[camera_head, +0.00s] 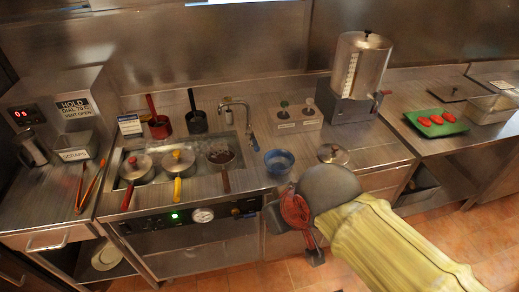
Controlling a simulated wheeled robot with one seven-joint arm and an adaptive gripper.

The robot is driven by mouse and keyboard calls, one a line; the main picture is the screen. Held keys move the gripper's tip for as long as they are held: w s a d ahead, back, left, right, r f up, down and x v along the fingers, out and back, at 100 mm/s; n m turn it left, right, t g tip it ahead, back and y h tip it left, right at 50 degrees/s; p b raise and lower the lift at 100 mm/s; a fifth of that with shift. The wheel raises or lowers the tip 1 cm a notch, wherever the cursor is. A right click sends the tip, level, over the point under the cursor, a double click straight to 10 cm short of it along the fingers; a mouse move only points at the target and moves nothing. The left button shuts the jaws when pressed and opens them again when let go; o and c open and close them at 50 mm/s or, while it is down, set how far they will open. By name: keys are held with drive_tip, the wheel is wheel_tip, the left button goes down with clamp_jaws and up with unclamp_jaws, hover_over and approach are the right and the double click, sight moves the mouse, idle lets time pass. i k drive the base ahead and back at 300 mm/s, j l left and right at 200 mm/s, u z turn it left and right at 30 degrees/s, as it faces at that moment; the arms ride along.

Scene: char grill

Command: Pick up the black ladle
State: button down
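I take the black one to be the black ladle. My gripper (293,236) is in front of the counter's front edge, to the lower right of the black ladle and well apart from it. Its dark fingers look spread, with red parts between them. I see nothing clearly held.
Several pans, including one with a yellow handle (179,164), stand in front of the ladle. A faucet (236,108) rises to its right. Tongs (90,187) lie left.

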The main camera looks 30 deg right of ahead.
sight(190, 91)
drive_tip(key=i+j, duration=0.25)
drive_tip(key=i, duration=0.2)
drive_tip(key=i+j, duration=0.55)
drive_tip(key=i, duration=0.3)
